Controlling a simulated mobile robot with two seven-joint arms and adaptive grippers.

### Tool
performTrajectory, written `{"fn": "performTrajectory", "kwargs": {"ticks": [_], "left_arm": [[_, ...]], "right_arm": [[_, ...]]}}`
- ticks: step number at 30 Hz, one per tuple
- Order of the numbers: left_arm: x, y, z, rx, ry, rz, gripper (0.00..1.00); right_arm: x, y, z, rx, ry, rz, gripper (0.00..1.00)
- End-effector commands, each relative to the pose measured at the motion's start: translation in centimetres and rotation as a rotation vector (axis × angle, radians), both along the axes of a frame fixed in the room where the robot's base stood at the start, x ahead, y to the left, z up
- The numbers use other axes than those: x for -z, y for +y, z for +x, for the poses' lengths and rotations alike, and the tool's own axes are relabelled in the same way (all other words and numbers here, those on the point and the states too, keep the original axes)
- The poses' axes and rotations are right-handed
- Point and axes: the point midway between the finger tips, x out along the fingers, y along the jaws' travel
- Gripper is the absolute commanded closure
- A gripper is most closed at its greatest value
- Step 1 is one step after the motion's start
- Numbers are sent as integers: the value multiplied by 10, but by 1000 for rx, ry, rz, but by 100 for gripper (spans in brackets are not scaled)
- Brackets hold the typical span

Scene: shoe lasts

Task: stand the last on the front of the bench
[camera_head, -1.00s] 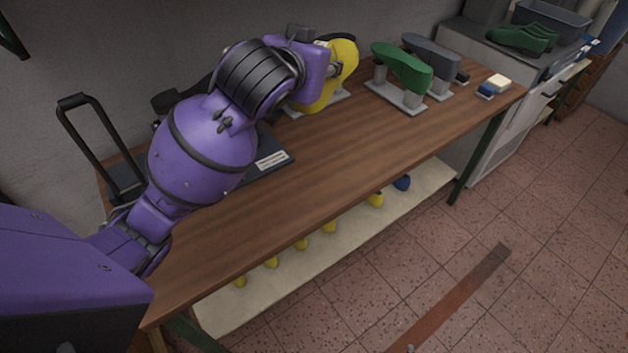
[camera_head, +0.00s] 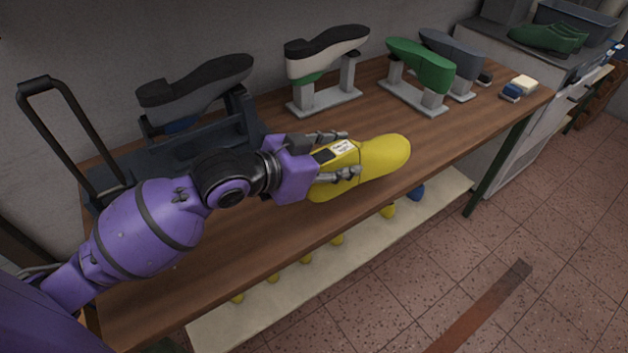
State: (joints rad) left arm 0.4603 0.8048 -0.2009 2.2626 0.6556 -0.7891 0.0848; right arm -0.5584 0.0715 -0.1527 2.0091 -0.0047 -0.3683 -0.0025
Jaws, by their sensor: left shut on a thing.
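A yellow last (camera_head: 385,158) with a white label on its top is held over the front part of the wooden bench (camera_head: 240,262). My left gripper (camera_head: 345,155) is shut on the last at its label end, with one finger on each side. The toe of the last points right. I cannot tell whether its underside touches the bench top. My right gripper is not in the view.
Behind stand a dark press with a grey shoe (camera_head: 195,85), a stand with a white and black shoe (camera_head: 326,52), and a stand with a green last (camera_head: 420,65). A blue and white block (camera_head: 517,88) lies at the right end. Yellow lasts lie on the lower shelf (camera_head: 305,283).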

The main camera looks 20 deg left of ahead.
Motion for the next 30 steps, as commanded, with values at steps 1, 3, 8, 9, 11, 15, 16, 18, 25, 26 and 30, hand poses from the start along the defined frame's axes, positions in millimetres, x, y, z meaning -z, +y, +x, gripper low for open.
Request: {"fn": "performTrajectory", "kwargs": {"ticks": [1,3,8,9,11,15,16,18,25,26,30], "left_arm": [[5,13,4,-3,-2,2,100],[18,24,6,-3,2,0,100],[42,43,12,-2,-1,0,100],[46,46,13,-2,-2,-2,100],[50,50,14,0,-4,-1,100],[55,54,15,1,-4,-3,100],[56,55,16,0,-5,-2,100],[61,59,17,-1,-4,-1,100],[92,61,17,-1,-4,-4,100],[93,62,17,-1,-5,-3,100],[93,61,17,0,-7,-2,100]], "right_arm": [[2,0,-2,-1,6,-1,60],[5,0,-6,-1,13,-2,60],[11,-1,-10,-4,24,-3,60],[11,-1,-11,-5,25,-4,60],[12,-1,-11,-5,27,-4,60],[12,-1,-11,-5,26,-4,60],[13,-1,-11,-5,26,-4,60],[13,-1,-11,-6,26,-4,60],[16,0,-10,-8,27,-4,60],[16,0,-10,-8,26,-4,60],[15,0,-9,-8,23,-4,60]]}}
